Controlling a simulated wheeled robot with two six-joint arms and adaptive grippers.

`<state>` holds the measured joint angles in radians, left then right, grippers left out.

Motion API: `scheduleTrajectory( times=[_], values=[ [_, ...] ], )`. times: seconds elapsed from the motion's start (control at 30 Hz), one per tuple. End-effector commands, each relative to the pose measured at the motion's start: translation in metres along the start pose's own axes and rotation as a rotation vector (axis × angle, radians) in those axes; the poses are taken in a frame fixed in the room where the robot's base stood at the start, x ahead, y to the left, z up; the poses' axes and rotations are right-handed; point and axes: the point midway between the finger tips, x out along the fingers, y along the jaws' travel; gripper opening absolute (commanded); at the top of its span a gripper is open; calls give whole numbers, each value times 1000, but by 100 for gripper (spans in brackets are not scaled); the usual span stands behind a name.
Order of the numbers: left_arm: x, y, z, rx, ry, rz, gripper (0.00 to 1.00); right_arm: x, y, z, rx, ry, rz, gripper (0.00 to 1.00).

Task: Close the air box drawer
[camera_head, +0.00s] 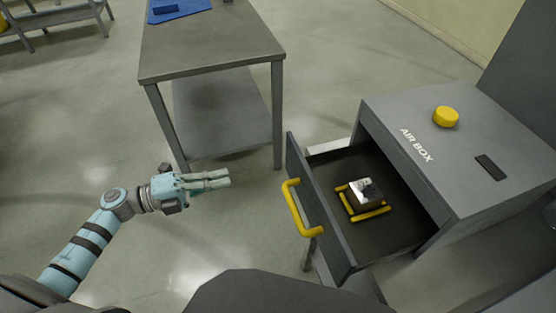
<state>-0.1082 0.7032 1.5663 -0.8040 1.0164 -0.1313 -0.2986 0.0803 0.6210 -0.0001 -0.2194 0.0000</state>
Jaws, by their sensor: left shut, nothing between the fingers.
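The grey air box (448,155) stands at the right, with "AIR BOX" lettered on its top. Its drawer (326,220) is pulled out toward the left, with a yellow handle (297,210) on its front. Inside the open drawer a shiny metal block (366,193) sits between yellow rails (369,214). My left gripper (229,179) is shut and empty, pointing right, to the left of the drawer handle and apart from it. My right gripper is not in view.
A grey table (212,45) with a lower shelf stands at the back, with a blue mat (180,9) on it. A yellow button (446,117) and a dark slot plate (490,167) are on the air box top. Floor is clear between my left gripper and the drawer.

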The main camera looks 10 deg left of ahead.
Motion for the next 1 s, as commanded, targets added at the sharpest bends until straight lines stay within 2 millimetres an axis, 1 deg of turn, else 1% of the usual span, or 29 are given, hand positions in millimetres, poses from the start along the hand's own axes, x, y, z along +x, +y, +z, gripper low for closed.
scheduleTrajectory(
  times=[0.17,0.4,0.6,0.7,0.8,1.0],
  values=[
    [28,-3,1,2,5,-9,0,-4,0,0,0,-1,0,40],
    [80,-4,1,-2,2,-11,0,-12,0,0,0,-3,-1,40],
    [118,-3,1,-5,-2,-9,0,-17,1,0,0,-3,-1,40],
    [130,-2,2,-4,-3,-7,0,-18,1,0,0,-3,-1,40],
    [137,-2,2,-4,-4,-6,0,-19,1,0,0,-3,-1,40],
    [139,-1,2,-3,-4,-5,0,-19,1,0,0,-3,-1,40]
  ],
)
